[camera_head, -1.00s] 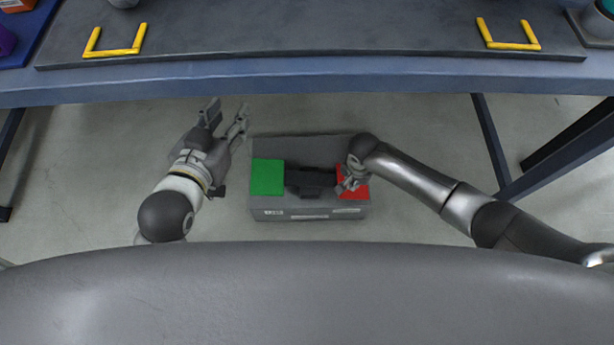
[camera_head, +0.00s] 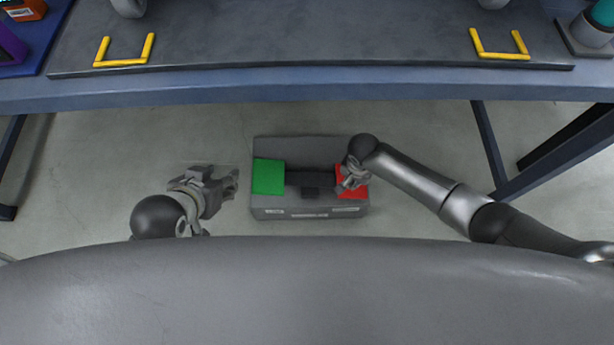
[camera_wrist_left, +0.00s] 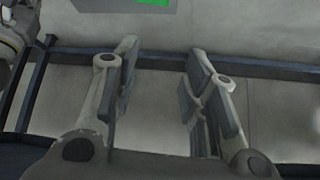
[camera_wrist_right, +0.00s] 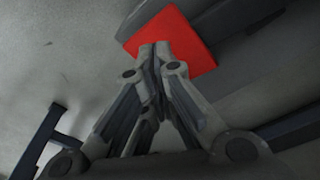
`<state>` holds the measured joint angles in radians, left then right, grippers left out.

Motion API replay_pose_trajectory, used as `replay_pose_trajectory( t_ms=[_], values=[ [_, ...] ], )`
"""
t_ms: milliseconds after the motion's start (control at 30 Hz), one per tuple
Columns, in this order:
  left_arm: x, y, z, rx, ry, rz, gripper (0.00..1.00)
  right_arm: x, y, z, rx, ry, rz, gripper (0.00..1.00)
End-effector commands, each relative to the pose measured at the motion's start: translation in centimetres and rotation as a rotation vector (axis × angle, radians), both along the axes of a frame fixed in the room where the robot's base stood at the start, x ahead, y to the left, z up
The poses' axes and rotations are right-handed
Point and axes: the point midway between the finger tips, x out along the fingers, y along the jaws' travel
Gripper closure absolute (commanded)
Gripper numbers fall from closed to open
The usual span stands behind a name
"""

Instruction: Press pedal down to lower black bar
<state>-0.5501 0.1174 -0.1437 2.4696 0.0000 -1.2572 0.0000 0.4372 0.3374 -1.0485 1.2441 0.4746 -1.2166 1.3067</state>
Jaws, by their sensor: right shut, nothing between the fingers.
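A grey pedal box (camera_head: 310,212) sits on the floor below the table. It has a green pedal (camera_head: 268,177) on its left and a red pedal (camera_head: 352,194) on its right, with a dark recess between them. My right gripper (camera_head: 346,186) is shut and empty, with its fingertips at the red pedal. In the right wrist view the closed fingertips (camera_wrist_right: 155,47) overlap the red pedal (camera_wrist_right: 180,38); I cannot tell whether they press on it. My left gripper (camera_head: 232,184) is left of the box; the left wrist view shows its fingers (camera_wrist_left: 158,80) apart and empty. No black bar is clearly identifiable.
A blue-edged table (camera_head: 310,84) spans the view above the box. A dark plate with yellow handles (camera_head: 125,62) lies on it. A table leg (camera_head: 490,150) stands at the right. Bare floor surrounds the box.

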Motion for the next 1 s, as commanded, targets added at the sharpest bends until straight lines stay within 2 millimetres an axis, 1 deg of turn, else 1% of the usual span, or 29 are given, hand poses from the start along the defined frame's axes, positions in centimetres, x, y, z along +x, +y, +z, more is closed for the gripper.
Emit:
replay_pose_trajectory(
  t_ms=[33, 300, 600, 633, 700, 1000],
  values=[
    [-0.5, 0.2, 0.2, 0.006, 0.024, 0.003, 0.60, -0.1, 0.0, 0.5, 0.000, 0.001, 0.000, 1.00],
    [-3.5, 1.2, -0.2, 0.037, 0.171, 0.014, 0.60, -0.4, 0.0, 1.4, 0.001, 0.001, -0.001, 1.00],
    [-7.1, 2.2, -0.2, 0.069, 0.333, 0.027, 0.60, -0.8, 0.0, 2.4, 0.000, 0.001, 0.000, 1.00],
    [-7.3, 2.2, -0.4, 0.071, 0.344, 0.027, 0.60, -0.8, 0.0, 2.5, 0.000, 0.001, 0.000, 1.00],
    [-6.8, 2.1, -1.5, 0.071, 0.346, 0.027, 0.60, -0.9, 0.0, 2.6, 0.000, 0.001, 0.000, 1.00],
    [-5.9, 1.9, -5.1, 0.072, 0.364, 0.023, 0.60, -1.1, 0.0, 3.5, 0.000, 0.001, 0.000, 1.00]
  ],
)
